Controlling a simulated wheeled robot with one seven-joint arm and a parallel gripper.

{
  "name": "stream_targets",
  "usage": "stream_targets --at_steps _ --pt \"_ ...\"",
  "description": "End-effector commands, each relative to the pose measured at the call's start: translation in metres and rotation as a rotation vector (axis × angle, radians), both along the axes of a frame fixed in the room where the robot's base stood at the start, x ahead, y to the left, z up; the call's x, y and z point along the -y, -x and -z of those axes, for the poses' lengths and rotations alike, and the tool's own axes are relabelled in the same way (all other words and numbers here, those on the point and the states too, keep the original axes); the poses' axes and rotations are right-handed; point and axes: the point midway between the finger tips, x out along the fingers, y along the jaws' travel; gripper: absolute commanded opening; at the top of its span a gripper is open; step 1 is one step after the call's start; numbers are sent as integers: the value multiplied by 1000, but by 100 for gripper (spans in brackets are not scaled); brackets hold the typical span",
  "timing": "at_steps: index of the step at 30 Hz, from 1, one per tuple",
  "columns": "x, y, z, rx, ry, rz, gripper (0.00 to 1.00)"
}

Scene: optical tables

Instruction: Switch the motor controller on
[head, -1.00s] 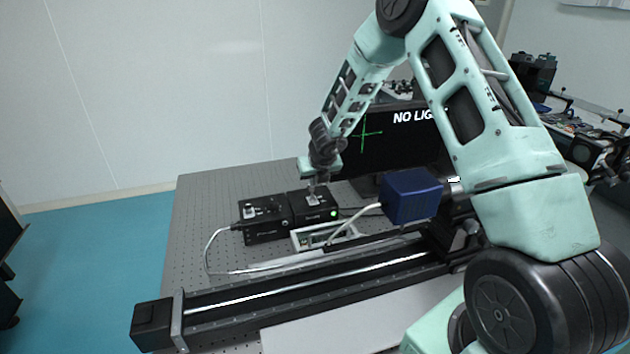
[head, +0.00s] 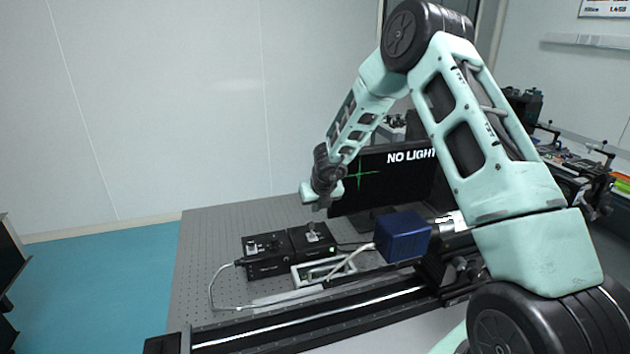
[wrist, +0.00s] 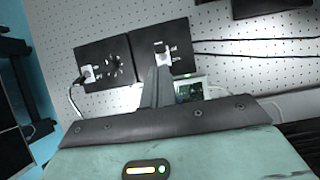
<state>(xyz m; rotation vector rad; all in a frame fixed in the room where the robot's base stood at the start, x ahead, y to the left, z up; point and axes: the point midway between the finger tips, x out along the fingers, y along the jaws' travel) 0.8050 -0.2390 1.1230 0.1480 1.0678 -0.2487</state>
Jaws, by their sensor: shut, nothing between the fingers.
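Two black control boxes sit side by side on the perforated table. The left box (head: 267,264) has a knob, small fittings and a white cable at its left side; it also shows in the wrist view (wrist: 108,82). The right box (head: 312,243) has a pale switch-like piece on top and a small green light at its front right; its top shows in the wrist view (wrist: 177,35). I cannot read which box is the motor controller. My gripper (head: 318,206) is shut and empty, above the right box and apart from it. Its fingers (wrist: 156,84) partly cover that box's near edge.
A framed circuit board (head: 312,273) lies in front of the boxes. A long black rail (head: 310,318) crosses the table's front. A blue cube (head: 403,237) stands to the right. A monitor (head: 385,178) reading "NO LIGHT" stands behind. The table's left part (head: 205,240) is clear.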

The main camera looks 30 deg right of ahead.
Motion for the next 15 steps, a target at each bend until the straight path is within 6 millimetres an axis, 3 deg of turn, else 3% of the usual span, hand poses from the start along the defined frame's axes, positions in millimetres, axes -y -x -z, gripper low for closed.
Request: stream_targets --at_steps 1,6,15 --pt "1 -2 -14 1 -3 3 0" --pt "4 -10 -40 2 -2 4 0" --pt "5 -15 -55 -2 -1 1 0"
